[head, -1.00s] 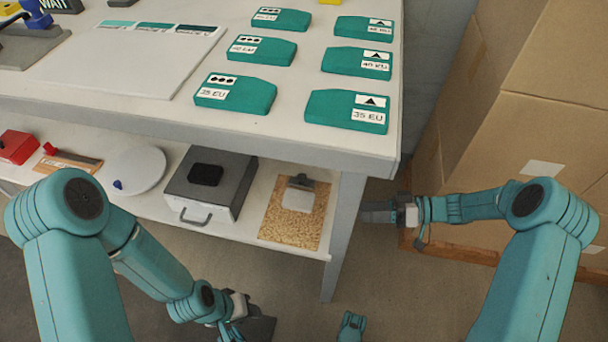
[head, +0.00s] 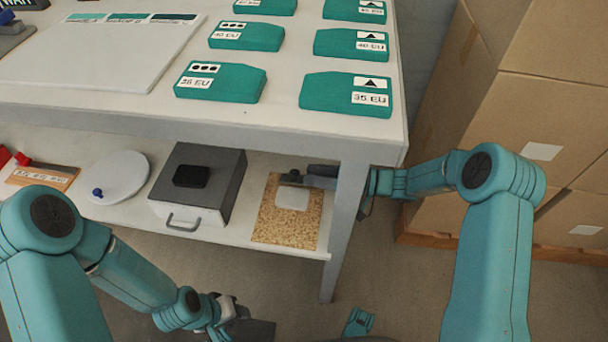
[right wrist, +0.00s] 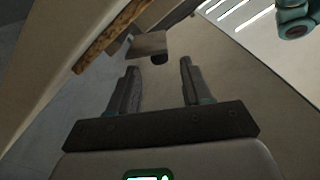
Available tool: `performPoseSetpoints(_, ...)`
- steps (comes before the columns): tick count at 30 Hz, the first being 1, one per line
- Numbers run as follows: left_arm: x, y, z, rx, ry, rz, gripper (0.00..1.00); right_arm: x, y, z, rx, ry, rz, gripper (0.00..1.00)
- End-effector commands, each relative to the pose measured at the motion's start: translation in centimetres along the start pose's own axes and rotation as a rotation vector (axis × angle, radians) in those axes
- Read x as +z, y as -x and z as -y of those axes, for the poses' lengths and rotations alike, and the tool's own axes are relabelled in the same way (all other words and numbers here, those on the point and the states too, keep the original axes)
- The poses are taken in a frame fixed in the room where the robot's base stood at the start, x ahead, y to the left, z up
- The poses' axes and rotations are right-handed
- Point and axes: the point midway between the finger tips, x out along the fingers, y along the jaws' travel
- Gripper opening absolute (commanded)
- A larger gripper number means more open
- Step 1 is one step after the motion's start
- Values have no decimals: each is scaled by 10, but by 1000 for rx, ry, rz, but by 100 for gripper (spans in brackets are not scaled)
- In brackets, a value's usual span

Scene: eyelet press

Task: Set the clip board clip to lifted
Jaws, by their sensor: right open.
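The clip board (head: 285,226) lies on the lower shelf at its right end, a speckled tan board with a small white sheet on it. Its dark grey clip (head: 291,178) is at the far edge, partly hidden by my right gripper (head: 311,176), which reaches in past the table leg. In the right wrist view the open, empty fingers (right wrist: 158,78) point at a grey plate (right wrist: 148,44), apparently the clip, beside the board's brown edge (right wrist: 112,36). Whether the clip is lifted is unclear. My left gripper (head: 250,328) hangs low at the bottom, its jaws unclear.
The table leg (head: 345,220) stands close to my right forearm. A grey box with a drawer handle (head: 215,190) and a white disc (head: 118,177) share the shelf. Teal blocks (head: 345,93) lie on the tabletop. Cardboard boxes (head: 540,110) stand at the right.

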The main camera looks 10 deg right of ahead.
Motion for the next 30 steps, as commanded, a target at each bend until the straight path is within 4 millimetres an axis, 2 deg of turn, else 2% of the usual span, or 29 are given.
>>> performPoseSetpoints(3,-1,-4,2,0,2,-4,43,1,-19,-1,-4,2,1,49)
performPoseSetpoints(6,-2,-6,3,0,3,-6,43,0,-28,-1,-2,1,1,49)
performPoseSetpoints(16,-3,-5,3,0,3,-7,43,-1,-33,-1,-1,1,1,49)
performPoseSetpoints(17,-3,-5,3,0,3,-7,43,-1,-33,-1,-1,1,1,42)
performPoseSetpoints(18,-3,-5,3,0,3,-7,43,-1,-33,-1,-1,1,1,29)
performPoseSetpoints(21,-2,-5,3,0,3,-7,43,-1,-33,-1,-1,0,1,0)
performPoseSetpoints(30,-3,-7,4,0,2,-10,43,-2,-32,-2,-1,-27,1,0)
